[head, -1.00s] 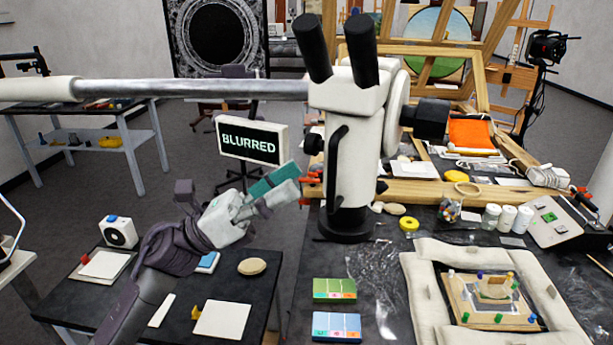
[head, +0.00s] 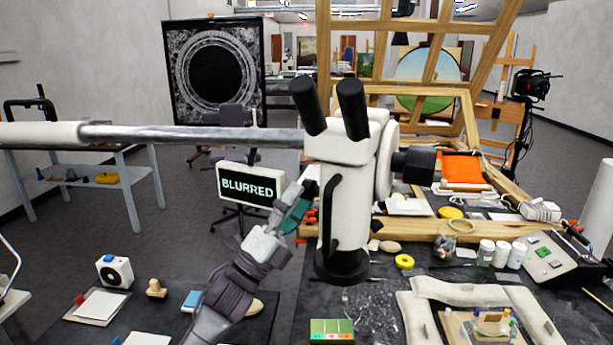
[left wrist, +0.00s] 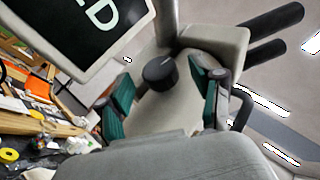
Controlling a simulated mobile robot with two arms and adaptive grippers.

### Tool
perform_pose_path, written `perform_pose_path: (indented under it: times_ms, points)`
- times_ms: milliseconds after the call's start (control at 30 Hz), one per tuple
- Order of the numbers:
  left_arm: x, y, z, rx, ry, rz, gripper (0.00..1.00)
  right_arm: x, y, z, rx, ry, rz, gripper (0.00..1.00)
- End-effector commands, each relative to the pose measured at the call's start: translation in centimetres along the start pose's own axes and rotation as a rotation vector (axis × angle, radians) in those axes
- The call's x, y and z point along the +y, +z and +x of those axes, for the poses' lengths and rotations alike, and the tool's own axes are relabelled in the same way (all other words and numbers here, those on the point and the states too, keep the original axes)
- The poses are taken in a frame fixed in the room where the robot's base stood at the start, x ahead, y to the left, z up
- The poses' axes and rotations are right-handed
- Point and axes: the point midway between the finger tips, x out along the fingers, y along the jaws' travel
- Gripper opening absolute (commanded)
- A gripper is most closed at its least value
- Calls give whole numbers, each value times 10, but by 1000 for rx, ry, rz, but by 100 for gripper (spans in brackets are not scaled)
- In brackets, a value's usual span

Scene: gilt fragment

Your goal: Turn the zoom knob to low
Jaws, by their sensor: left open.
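The white microscope (head: 345,215) stands upright on the dark table, with two black eyepieces on top. Its round black zoom knob (left wrist: 160,73) shows in the left wrist view, with a pale mark on its face. In the head view my left gripper hides the knob. My left gripper (head: 298,200) is at the microscope's left side, open. In the left wrist view its green-padded fingers (left wrist: 162,88) lie to either side of the knob, with visible gaps; I cannot tell how deep they reach. A screen (head: 249,185) beside the microscope reads "BLURRED". My right gripper is not in view.
A long grey arm (head: 195,134) runs from the left to the microscope head. The screen is close to my left gripper. Bottles (head: 502,253), a yellow tape roll (head: 404,261) and a padded frame (head: 475,292) lie to the right. A lower table with stamps is at bottom left.

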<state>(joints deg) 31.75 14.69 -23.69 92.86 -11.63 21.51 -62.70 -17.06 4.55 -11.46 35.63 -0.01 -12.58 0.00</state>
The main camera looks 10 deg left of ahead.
Motion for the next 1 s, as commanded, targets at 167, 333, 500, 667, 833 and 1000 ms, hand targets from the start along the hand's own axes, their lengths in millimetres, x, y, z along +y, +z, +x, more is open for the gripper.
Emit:
perform_pose_path:
  times_ms: [167, 333, 500, 667, 833, 1000]
  points:
    - [-1, 0, 23, 1, 0, 0, 66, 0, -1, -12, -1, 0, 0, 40]
    - [0, 0, 29, 1, 0, 1, 66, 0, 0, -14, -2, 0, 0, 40]
    - [1, 0, 28, 1, 0, 1, 66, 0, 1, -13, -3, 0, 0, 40]
    - [0, 0, 28, 1, 0, 2, 49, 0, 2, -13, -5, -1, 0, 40]
    - [0, 0, 28, 1, 0, 2, 21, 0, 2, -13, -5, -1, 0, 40]
    - [0, 0, 28, 1, 1, 2, 5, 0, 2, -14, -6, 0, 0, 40]
